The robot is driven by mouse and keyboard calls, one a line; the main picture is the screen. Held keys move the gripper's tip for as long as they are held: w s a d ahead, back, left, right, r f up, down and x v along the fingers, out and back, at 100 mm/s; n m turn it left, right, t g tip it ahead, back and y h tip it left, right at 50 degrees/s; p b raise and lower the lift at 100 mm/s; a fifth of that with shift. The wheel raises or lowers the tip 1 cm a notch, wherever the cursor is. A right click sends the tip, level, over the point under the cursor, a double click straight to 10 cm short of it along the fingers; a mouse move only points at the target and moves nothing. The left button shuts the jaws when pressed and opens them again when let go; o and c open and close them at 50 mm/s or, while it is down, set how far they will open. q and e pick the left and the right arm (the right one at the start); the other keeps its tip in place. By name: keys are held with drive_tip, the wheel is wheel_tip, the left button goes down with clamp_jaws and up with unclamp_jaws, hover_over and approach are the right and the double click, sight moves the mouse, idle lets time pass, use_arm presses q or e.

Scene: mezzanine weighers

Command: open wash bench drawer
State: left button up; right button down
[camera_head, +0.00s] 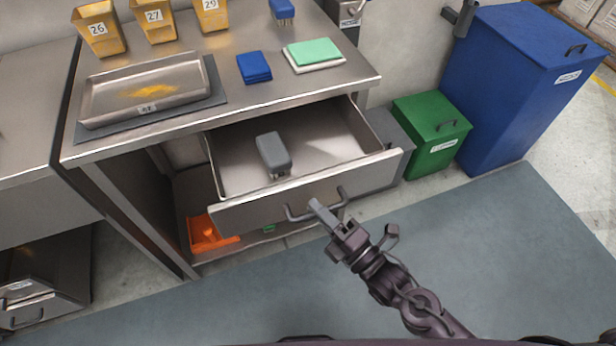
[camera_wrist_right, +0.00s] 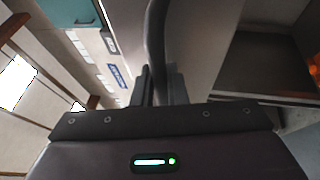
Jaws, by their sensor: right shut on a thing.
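The wash bench drawer (camera_head: 300,204) is pulled well out from under the steel bench top (camera_head: 352,72), and its inside shows. A grey brush (camera_head: 273,152) lies in it. My right gripper (camera_head: 318,208) is at the drawer handle (camera_head: 297,216), a dark bar on the drawer front, and is shut on it. In the right wrist view the handle (camera_wrist_right: 156,45) runs as a curved bar down between the fingers (camera_wrist_right: 157,88). My left gripper is not in view.
On the bench stand a steel tray (camera_head: 205,97), yellow cups (camera_head: 155,20), blue cloths (camera_head: 253,67) and a green cloth (camera_head: 313,51). An orange scoop (camera_head: 205,234) is on the shelf below. Green (camera_head: 432,130) and blue (camera_head: 520,75) bins stand right. The floor mat (camera_head: 490,240) is clear.

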drive_tip(key=s+d+p, duration=0.2)
drive_tip(key=s, duration=0.5)
drive_tip(key=shift+s+d, duration=0.2)
drive_tip(key=c, duration=1.5)
unclamp_jaws()
drive_tip(key=shift+o, duration=0.2)
drive_tip(key=v, duration=0.7)
drive_tip(key=shift+s+d+b, duration=0.25)
drive_tip(key=shift+b, duration=0.2)
drive_tip(key=shift+f, duration=0.15)
